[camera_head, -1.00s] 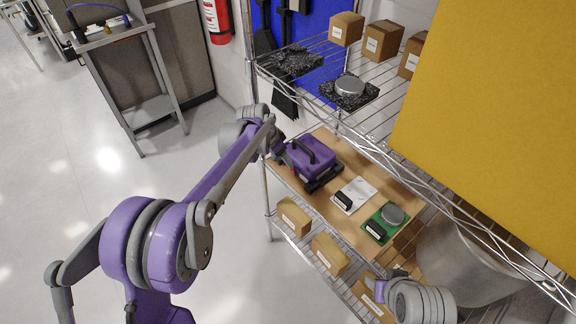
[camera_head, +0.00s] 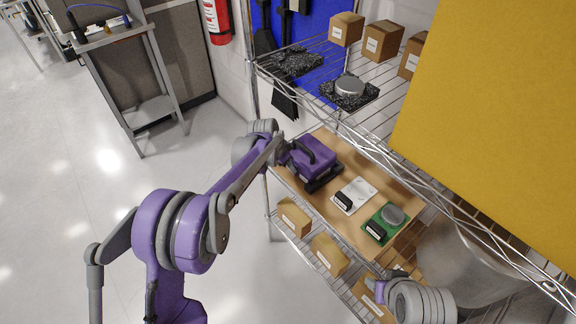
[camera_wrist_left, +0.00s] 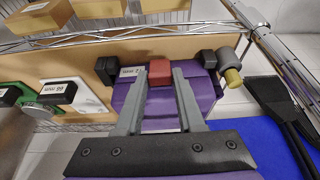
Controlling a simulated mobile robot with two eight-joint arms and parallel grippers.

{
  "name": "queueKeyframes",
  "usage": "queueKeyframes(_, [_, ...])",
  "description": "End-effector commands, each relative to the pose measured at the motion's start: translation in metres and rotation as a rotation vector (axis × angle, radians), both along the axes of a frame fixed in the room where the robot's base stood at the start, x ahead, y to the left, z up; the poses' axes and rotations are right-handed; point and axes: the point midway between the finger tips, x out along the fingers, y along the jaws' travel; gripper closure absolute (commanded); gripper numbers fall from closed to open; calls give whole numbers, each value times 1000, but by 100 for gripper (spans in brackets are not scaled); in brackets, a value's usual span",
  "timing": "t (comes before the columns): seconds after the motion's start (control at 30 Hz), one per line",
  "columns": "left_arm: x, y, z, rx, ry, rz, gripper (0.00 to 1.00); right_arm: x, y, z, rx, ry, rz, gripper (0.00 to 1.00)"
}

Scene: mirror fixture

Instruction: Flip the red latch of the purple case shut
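The purple case (camera_head: 316,155) with a black handle sits on the wooden board of the shelf in the head view. In the left wrist view the purple case (camera_wrist_left: 158,115) lies beneath my fingers. Its red latch (camera_wrist_left: 160,71) shows at the edge of the case, between my fingertips. My left gripper (camera_wrist_left: 161,74) is open, one finger on each side of the latch; I cannot tell whether they touch it. In the head view my left gripper (camera_head: 285,157) is beside the case, mostly hidden by its wrist. My right gripper (camera_head: 384,287) is at the lower right, its fingers unclear.
A white plate (camera_head: 359,190) and a green plate (camera_head: 379,231) with black blocks lie right of the case. Cardboard boxes (camera_head: 328,254) stand on the wire shelf below. The upper wire shelf (camera_head: 372,120) overhangs. A large yellow panel (camera_head: 500,130) blocks the upper right.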

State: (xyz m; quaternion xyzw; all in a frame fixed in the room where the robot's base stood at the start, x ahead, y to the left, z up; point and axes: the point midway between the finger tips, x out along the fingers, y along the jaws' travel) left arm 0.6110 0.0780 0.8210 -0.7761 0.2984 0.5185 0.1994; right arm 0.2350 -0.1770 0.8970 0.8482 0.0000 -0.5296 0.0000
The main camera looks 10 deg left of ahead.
Motion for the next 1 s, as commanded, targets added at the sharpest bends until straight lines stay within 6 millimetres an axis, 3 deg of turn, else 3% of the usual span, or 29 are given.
queueKeyframes(0.03, [0,0,0,0,0,0,85,0,0,0,0,0,0,50])
queueKeyframes(0.13, [0,0,0,0,0,0,100,0,0,0,0,0,0,50])
queueKeyframes(0.63, [11,-10,4,139,155,-2,100,2,0,10,0,-5,0,50])
queueKeyframes(0.97, [10,-10,3,150,168,0,100,2,0,10,0,-4,0,50])
queueKeyframes(1.0, [10,-10,3,150,168,0,57,2,0,10,0,-4,0,50])
